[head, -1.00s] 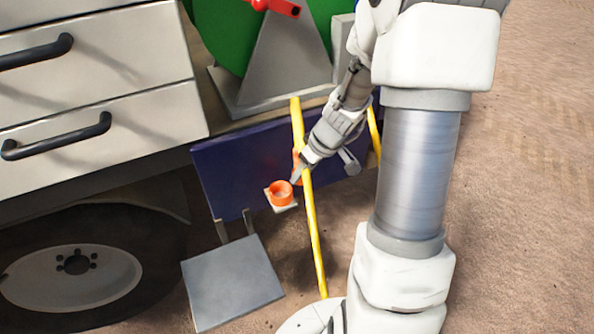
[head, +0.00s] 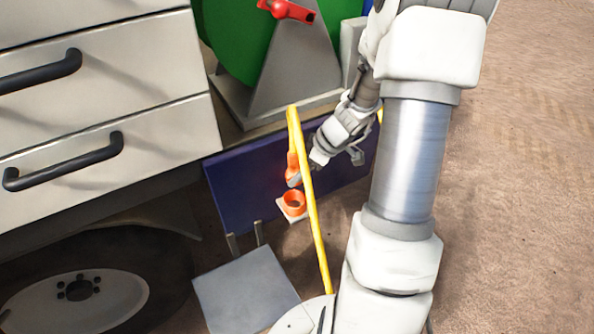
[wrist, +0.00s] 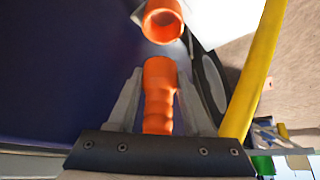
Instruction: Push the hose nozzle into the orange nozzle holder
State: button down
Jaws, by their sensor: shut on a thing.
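The orange hose nozzle (wrist: 159,100) is between my gripper's two fingers in the wrist view. In the head view, part of the nozzle (head: 292,162) shows left of the yellow hose. My gripper (head: 294,178) is shut on it, partly behind the hose; it also shows in the wrist view (wrist: 160,82). The orange nozzle holder (head: 293,204) is an open ring on a small pale plate, just below the gripper in the head view. In the wrist view the holder (wrist: 163,20) is beyond the nozzle's end, with a visible gap. The holder looks empty.
The yellow hose (head: 310,205) hangs down beside the holder and crosses in front of my gripper. A dark blue panel (head: 238,190) stands behind. A grey step (head: 245,290) is below left. A green reel (head: 240,40) and white drawers (head: 100,110) are above.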

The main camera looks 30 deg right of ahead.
jog(key=b, duration=0.2)
send_over(298, 194)
jog(key=s+a, duration=0.1)
jog(key=s, duration=0.2)
jog(key=shift+w+a+f, duration=0.1)
jog(key=shift+w+f, duration=0.05)
jog(key=shift+f, duration=1.2)
jog(key=shift+w+a+f, duration=0.1)
jog(key=shift+f, duration=1.2)
jog(key=f+b, duration=0.1)
jog(key=b, duration=0.2)
jog(key=shift+d+f, duration=0.1)
jog(key=shift+f, duration=0.3)
jog(key=shift+f+b, duration=0.75)
jog(key=shift+b, duration=1.05)
